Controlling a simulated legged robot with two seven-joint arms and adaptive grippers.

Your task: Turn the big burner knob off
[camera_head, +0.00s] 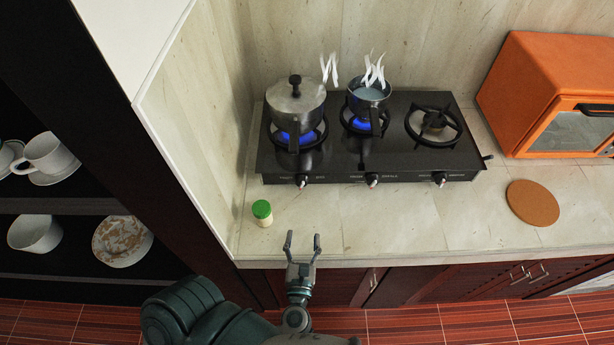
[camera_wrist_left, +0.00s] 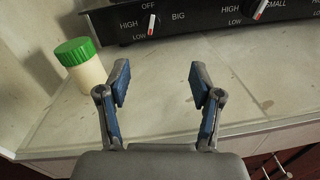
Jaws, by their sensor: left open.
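The big burner knob (camera_head: 301,180) is the leftmost knob on the front of the black stove (camera_head: 370,160). In the left wrist view the knob (camera_wrist_left: 151,25) sits beside the word BIG, with OFF above it and HIGH and LOW at its left. Its white and red mark stands nearly upright; I cannot tell the exact setting. A blue flame (camera_head: 291,135) burns under the lidded pot (camera_head: 296,103) behind this knob. My left gripper (camera_head: 302,238) is open and empty at the counter's front edge, in front of the knob and apart from it. My right gripper is not in view.
A green-capped jar (camera_head: 262,212) stands on the counter (camera_head: 400,225), left of my gripper. A steaming small pot (camera_head: 369,98) sits over the lit middle burner. An orange oven (camera_head: 550,95) and a round brown mat (camera_head: 533,203) are at right. The counter between gripper and knob is clear.

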